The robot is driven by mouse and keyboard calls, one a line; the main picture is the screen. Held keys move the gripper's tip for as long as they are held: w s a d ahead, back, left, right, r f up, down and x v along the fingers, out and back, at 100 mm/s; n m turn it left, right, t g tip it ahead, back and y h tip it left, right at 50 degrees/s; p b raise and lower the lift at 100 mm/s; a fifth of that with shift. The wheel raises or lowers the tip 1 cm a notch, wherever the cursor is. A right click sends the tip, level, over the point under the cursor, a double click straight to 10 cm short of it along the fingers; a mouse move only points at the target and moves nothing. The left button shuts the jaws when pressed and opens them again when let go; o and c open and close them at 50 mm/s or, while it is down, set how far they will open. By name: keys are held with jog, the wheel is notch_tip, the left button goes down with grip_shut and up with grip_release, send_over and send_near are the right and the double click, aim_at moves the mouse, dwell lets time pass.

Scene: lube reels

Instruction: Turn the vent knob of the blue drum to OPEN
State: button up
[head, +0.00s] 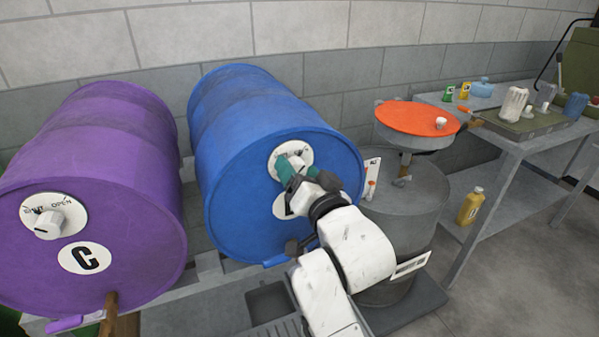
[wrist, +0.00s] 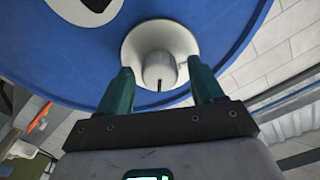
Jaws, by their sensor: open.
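The blue drum (head: 235,150) lies on its side with its round end facing me. Its white vent plate (head: 304,152) is near the upper right of that end, and the knob is mostly hidden by my gripper (head: 293,172) there. In the wrist view the pale vent knob (wrist: 160,68) stands out from its plate (wrist: 160,42). My gripper (wrist: 160,76) is open, with one green finger to each side of the knob and visible gaps. The blue drum's lettering is not readable.
A purple drum (head: 130,160) marked C lies to the left; its knob (head: 50,224) sits under the words SHUT and OPEN. A grey drum (head: 410,190) with an orange funnel (head: 415,117) stands to the right. A bench (head: 505,140) with bottles is farther right.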

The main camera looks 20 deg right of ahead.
jog(key=s+b, duration=0.1)
jog(key=s, duration=0.9)
jog(key=shift+s, duration=0.3)
